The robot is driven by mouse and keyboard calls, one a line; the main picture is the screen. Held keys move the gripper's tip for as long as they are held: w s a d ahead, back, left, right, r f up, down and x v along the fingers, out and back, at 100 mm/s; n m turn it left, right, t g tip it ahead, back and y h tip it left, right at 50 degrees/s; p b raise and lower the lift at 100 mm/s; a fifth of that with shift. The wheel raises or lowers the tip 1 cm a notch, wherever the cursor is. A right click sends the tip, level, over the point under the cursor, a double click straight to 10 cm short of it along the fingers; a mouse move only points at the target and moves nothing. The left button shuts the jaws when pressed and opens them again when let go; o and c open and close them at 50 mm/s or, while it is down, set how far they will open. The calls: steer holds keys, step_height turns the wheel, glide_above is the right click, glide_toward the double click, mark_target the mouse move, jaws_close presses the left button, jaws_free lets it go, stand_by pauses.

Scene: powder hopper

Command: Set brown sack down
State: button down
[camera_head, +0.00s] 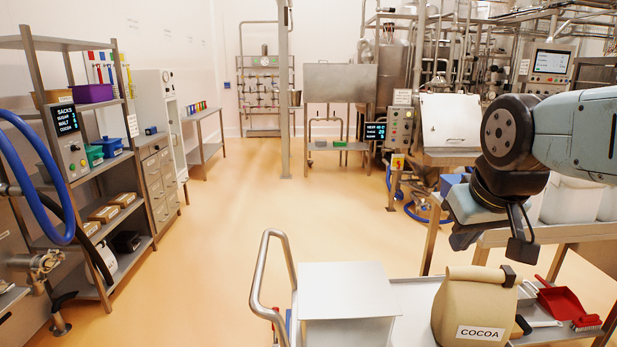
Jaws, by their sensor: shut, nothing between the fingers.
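The brown sack (467,305), marked COCOA, stands upright with its top folded over, and a small dark piece shows at its top right corner. It rests on the light trolley top (408,300) at the lower right. My gripper (493,243) is above the sack, apart from it, with nothing held. The gripper is shut.
A white box (345,300) stands on the trolley left of the sack, beside a metal handle (268,270). A red dustpan (565,303) and brush lie to the sack's right. Shelving (140,185) lines the left wall. The middle floor is clear.

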steer(key=c, duration=1.9)
jaws_free()
steer(key=shift+s+a+m, duration=0.2)
steer(key=shift+s+m, duration=0.05)
steer(key=shift+m, duration=0.05)
steer(key=shift+o, duration=0.9)
steer(key=o, duration=0.3)
steer(key=shift+o, duration=0.8)
steer(key=shift+w+m, duration=0.1)
steer(key=shift+m, duration=0.3)
steer(key=o, duration=0.6)
steer(key=w+d+m, duration=0.1)
steer(key=w+d+m+g+h, duration=0.1)
steer(key=w+m, duration=0.1)
steer(key=w+d+m, duration=0.1)
steer(key=w, duration=0.1)
steer(key=shift+w+f+m+g, duration=0.1)
steer(key=shift+f+m+g, duration=0.2)
steer(key=shift+f+m, duration=0.1)
steer(key=m+g+h, duration=0.3)
steer(key=m+g, duration=0.2)
steer(key=m, duration=1)
glide_toward(483, 269)
steer(key=x, duration=0.6)
steer(key=shift+d+f, duration=0.15)
steer(key=shift+f, duration=0.05)
steer(key=shift+x, duration=2.6)
